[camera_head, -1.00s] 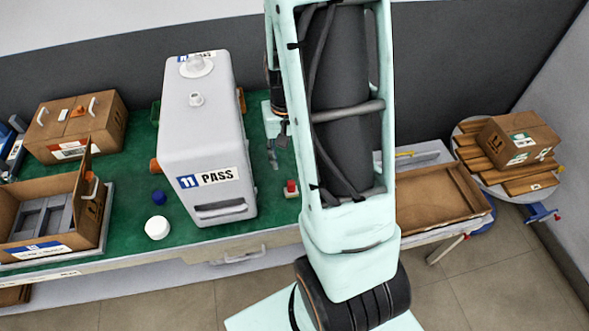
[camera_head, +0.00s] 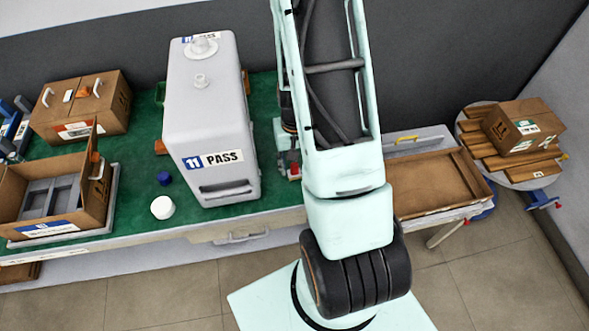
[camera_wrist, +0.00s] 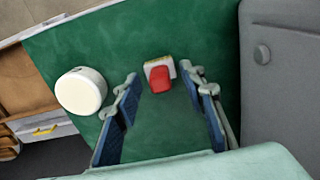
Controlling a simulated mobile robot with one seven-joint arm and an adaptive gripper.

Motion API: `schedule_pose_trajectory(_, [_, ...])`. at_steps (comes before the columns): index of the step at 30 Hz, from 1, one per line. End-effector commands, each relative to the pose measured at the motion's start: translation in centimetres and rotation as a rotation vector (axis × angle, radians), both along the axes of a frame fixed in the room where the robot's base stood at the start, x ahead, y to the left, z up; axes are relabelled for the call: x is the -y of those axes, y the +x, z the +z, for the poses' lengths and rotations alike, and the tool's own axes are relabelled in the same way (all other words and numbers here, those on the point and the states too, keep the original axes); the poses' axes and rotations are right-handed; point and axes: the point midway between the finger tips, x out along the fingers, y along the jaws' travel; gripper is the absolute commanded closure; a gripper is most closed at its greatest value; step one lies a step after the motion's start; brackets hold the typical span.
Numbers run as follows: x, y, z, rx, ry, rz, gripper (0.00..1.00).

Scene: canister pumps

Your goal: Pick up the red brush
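The red brush (camera_wrist: 159,79) lies on the green table mat in the wrist view, a red block with a pale cream edge beside it. In the head view a small red part of it (camera_head: 294,171) shows at the table's front, beside my arm. My gripper (camera_wrist: 161,74) is open and empty. In the wrist view its two blue-padded fingers appear on either side of the brush, with green mat visible between brush and fingers. I cannot tell the remaining height. In the head view my arm hides most of the gripper.
The large grey pump canister (camera_head: 211,115) stands left of the brush; its side (camera_wrist: 281,70) shows in the wrist view. A white cylinder (camera_wrist: 82,92) stands on the brush's other side. A brown tray (camera_head: 432,190) is right of my arm. Open mat lies around the brush.

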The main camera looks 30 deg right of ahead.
Motion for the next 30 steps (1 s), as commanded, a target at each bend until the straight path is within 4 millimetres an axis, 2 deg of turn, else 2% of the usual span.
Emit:
schedule_pose_trajectory(4, [-0.03,-0.03,-1.03,-0.001,0.000,-0.001,0.62])
schedule_pose_trajectory(12, [-0.04,0.00,-1.23,0.000,0.000,0.000,0.62])
schedule_pose_trajectory(23, [-0.04,0.01,-1.21,0.000,0.000,0.000,1.00])
schedule_pose_trajectory(30, [-0.04,0.02,-1.17,0.000,0.000,0.000,1.00])
